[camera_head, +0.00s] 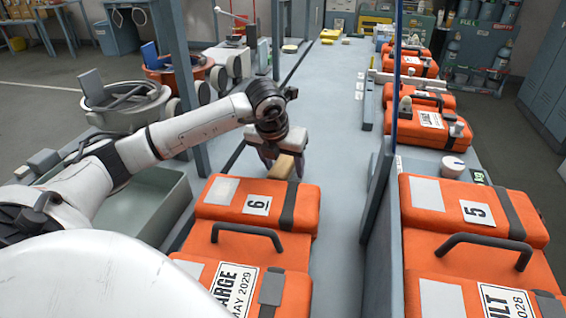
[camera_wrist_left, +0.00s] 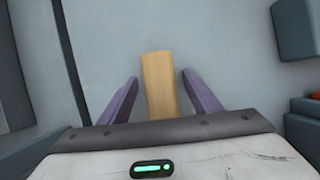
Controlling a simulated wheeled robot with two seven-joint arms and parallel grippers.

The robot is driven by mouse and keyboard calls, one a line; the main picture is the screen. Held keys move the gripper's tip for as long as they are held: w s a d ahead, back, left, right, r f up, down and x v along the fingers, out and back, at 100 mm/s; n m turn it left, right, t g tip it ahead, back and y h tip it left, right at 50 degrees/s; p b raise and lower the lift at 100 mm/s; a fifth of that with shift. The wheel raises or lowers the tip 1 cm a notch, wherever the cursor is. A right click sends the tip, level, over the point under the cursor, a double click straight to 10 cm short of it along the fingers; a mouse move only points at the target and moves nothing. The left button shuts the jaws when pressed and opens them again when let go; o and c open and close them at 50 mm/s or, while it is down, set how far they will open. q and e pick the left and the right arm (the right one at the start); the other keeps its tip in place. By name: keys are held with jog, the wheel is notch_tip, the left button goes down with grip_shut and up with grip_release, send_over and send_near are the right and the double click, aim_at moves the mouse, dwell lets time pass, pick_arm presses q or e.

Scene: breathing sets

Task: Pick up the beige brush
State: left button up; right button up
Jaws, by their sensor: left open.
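The beige brush (camera_head: 282,166) shows as a tan block on the grey bench, just beyond the orange case marked 6. In the left wrist view the brush (camera_wrist_left: 158,82) is a plain tan bar pointing away from me, its near end hidden by the gripper body. My left gripper (camera_head: 283,160) is over it and open. In the left wrist view the two purple fingers of the gripper (camera_wrist_left: 159,82) stand on either side of the brush, with a gap on each side. My right gripper is not in view.
An orange case (camera_head: 220,212) marked 6 lies close in front of the left gripper. A grey divider (camera_head: 376,200) runs along the bench to the right, with more orange cases (camera_head: 450,190) beyond it. An empty grey-green bin (camera_head: 150,205) is at the left. The bench beyond the brush is clear.

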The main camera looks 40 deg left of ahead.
aim_at(284, 163)
pick_arm(q)
jog(key=shift+f, duration=0.1)
dwell(0.3)
jog(key=c, duration=1.2)
jog(key=shift+r+p, duration=0.4)
notch_tip(284, 163, up, 10)
jog(key=shift+f+b, duration=0.15)
jog(key=shift+b, duration=0.15)
